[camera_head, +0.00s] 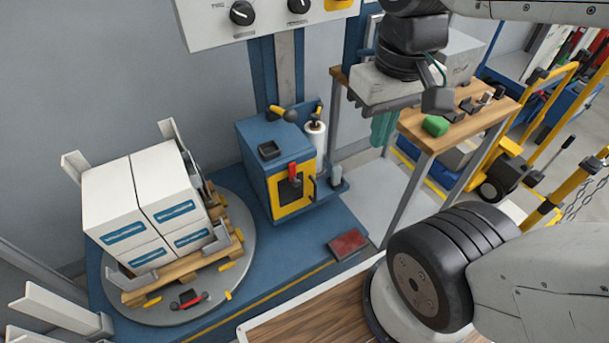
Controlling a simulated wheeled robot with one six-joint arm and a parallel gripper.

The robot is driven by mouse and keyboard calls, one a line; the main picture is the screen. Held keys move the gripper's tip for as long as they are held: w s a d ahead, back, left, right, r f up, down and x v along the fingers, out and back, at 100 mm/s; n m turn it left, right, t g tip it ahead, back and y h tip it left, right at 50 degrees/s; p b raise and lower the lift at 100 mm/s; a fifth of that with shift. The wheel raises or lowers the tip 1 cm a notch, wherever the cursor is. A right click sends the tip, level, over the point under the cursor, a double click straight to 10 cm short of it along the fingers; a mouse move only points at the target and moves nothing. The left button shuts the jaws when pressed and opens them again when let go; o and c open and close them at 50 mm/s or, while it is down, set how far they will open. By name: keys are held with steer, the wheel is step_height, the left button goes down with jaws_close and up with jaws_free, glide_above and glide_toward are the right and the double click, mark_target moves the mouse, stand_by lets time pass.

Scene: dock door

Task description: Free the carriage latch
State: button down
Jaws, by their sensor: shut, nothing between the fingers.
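The blue carriage (262,150) sits low on the grey mast (290,70) of the wrapping machine. On its front is a yellow-framed dark recess with a red latch lever (292,171), which stands roughly upright. Whether the latch is engaged cannot be told from here. A yellow handle with a dark knob (287,113) is at the top of the carriage. My gripper (382,142) hangs from the arm at the upper middle, pointing down, right of the carriage and apart from it. Its teal fingers appear shut and empty; their tips are small in view.
White boxes (142,203) stand on a pallet on the round turntable (240,240) at left. A film roll (315,142) stands beside the carriage. A wooden bench (470,128) with a green item (435,125) is at right. A red pad (347,243) lies on the blue base.

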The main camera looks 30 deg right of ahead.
steer(key=w+d+f+m+g+y, duration=0.3)
steer(key=w+f+m+g, duration=0.15)
steer(key=f, duration=0.25)
steer(key=m+t+y, duration=0.6)
steer(key=m+y, duration=0.4)
steer(key=m, duration=2.2)
glide_toward(295, 175)
steer(key=shift+s+d+r, duration=0.3)
steer(key=shift+s+d, duration=0.45)
steer(key=shift+s+d+r, duration=0.3)
steer(key=shift+s+d, duration=0.4)
steer(key=shift+d, duration=0.1)
steer(key=x, duration=1)
steer(key=shift+f, duration=0.15)
steer(key=shift+d+f, duration=0.1)
steer(key=shift+d, duration=0.1)
